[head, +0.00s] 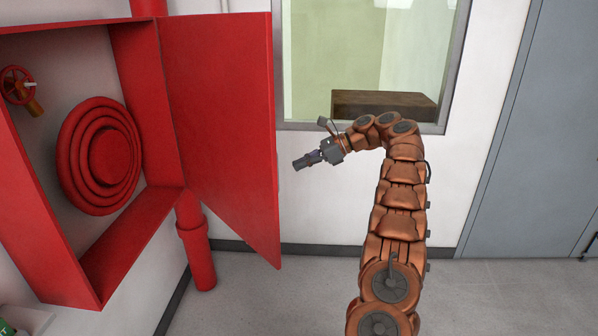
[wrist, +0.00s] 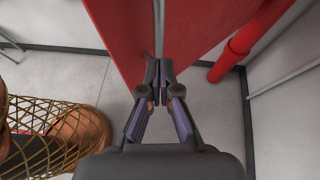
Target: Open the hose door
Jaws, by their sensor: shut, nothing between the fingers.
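The red hose door (head: 222,120) stands swung open from the red hose cabinet (head: 140,85), at the left in the head view. Inside the cabinet are a coiled red hose (head: 100,155) and a valve with a red handwheel (head: 17,85). My gripper (head: 297,165) is to the right of the door's free edge, a small gap apart from it in the head view. In the wrist view my gripper (wrist: 158,62) is shut and empty, its fingertips by the edge of the red door (wrist: 125,35). Whether they touch it cannot be told.
A red pipe (head: 195,240) runs down below the cabinet. A window (head: 370,50) with a dark brown block (head: 383,104) is behind my arm. A grey door (head: 540,130) is at the right. The grey floor (head: 310,300) in front is clear.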

